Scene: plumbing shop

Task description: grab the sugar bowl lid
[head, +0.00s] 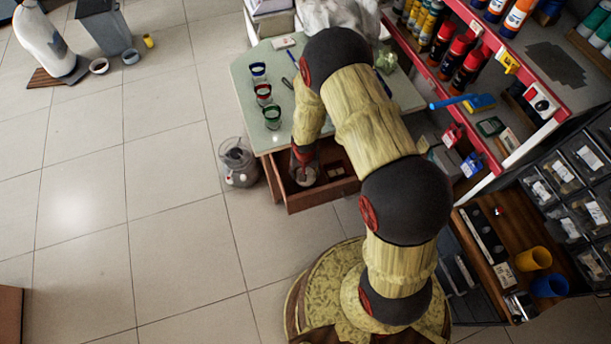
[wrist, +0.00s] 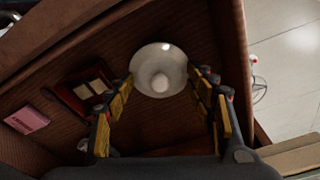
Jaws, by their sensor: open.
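The sugar bowl lid (wrist: 157,58) is a white, round piece with a knob in its middle, lying in an open wooden drawer (wrist: 215,30). In the head view the lid (head: 306,178) shows as a pale round shape in the drawer (head: 318,197), partly hidden by my arm's end. My gripper (wrist: 163,84) is open, its yellow-padded fingers apart to the left and right of the lid's near side. Nothing is held between them. In the head view my gripper (head: 304,158) reaches down into the drawer. I cannot tell whether the fingers touch the lid.
A dark framed box (wrist: 82,88) and a pink card (wrist: 26,119) lie in the drawer left of the lid. The drawer walls stand close around my gripper. Several coloured-rim glasses (head: 264,95) stand on the table above. A blender-like jar (head: 238,160) stands on the floor beside the drawer.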

